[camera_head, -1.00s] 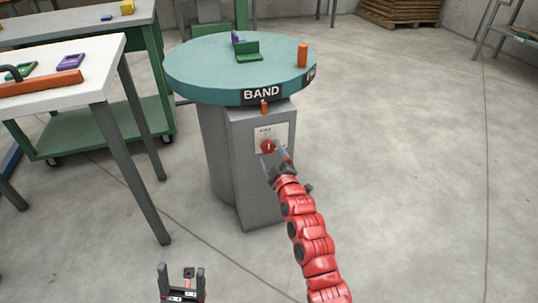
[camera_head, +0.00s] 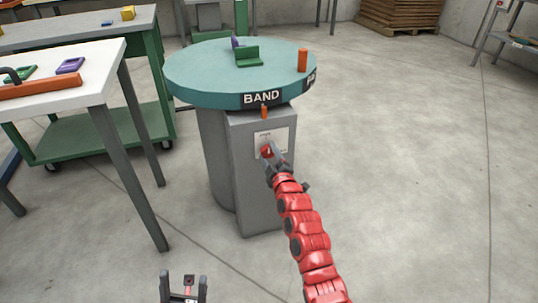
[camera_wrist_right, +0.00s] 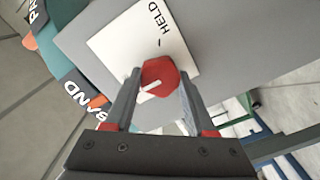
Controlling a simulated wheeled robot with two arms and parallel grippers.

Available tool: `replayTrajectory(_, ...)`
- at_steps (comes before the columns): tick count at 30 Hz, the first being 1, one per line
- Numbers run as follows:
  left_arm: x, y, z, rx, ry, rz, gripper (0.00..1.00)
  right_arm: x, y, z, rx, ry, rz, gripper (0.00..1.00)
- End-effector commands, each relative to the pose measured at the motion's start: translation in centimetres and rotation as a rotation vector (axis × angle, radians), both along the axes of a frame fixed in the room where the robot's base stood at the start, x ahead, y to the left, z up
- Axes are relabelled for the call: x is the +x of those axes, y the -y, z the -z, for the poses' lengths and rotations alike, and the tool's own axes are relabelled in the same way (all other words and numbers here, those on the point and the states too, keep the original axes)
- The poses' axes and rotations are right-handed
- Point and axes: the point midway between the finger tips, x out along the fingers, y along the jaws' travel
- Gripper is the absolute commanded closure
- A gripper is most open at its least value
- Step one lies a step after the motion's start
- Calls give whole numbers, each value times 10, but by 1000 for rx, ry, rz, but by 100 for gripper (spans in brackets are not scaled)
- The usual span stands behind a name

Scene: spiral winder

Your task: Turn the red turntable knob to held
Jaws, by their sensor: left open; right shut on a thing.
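The red turntable knob (camera_head: 266,151) sits on a white label plate (camera_head: 284,138) on the front of the grey pedestal (camera_head: 258,190). In the wrist view the red knob (camera_wrist_right: 160,72) lies between the fingers of my right gripper (camera_wrist_right: 160,80), which is shut on it. The knob's white mark points to the lower left there, away from the word HELD (camera_wrist_right: 159,17) on the plate. My right gripper (camera_head: 272,158) covers part of the knob in the head view. My left gripper (camera_head: 183,285) is open and empty at the bottom edge.
The teal turntable (camera_head: 205,72) above carries a green bracket (camera_head: 250,57), a purple piece and an orange cylinder (camera_head: 303,60). An orange peg (camera_head: 264,111) stands below the BAND label. A white table (camera_head: 95,60) is at left. Floor at right is clear.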

Motion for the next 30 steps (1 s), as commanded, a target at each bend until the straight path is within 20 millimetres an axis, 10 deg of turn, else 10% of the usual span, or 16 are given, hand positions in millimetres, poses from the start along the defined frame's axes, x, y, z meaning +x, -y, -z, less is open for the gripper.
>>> replayTrajectory(30, 1, 1, 3, 8, -1, 3, 33, 0, 1, 1, 510, -170, 0, 100)
